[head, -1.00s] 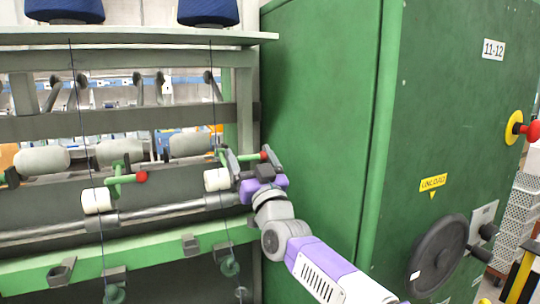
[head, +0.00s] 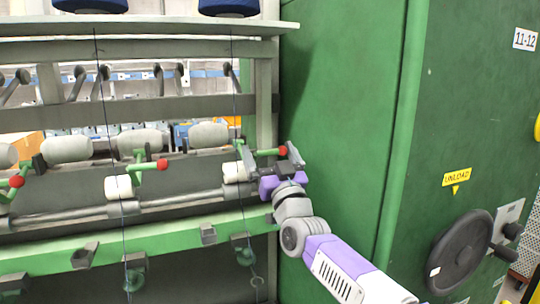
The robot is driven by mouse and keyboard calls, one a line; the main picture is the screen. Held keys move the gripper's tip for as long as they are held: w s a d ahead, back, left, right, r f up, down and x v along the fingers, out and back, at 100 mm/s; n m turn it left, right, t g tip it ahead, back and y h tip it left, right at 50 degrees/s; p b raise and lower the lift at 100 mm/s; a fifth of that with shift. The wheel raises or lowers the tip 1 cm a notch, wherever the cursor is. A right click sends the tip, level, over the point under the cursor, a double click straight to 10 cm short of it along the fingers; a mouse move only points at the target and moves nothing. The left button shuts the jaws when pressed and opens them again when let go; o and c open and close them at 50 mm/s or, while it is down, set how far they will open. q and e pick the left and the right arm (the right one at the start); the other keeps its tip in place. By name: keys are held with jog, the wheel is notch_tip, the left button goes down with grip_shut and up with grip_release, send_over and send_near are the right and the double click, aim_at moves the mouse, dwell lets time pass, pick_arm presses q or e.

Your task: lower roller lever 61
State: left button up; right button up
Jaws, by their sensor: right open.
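A green roller lever with a red knob (head: 282,151) sits at the right end of the spinning frame. My right gripper (head: 266,150) is open, with one finger on each side of this lever. The red knob shows beside the right finger; whether they touch I cannot tell. A second green lever with a red knob (head: 162,164) stands to the left, and a third (head: 16,182) is at the left edge. No number 61 is readable. My left gripper is out of view.
A green cabinet (head: 345,110) stands close on the right of my right arm, with a black handwheel (head: 460,255) on its front. Grey bobbins (head: 140,141) lie behind the levers. A green rail (head: 140,243) runs below, and thin threads hang in front.

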jog(key=shift+s, duration=0.1)
jog(key=b+v, duration=0.1)
jog(key=v, duration=0.6)
jog(key=shift+d, duration=0.15)
jog(key=shift+s+f, duration=0.2)
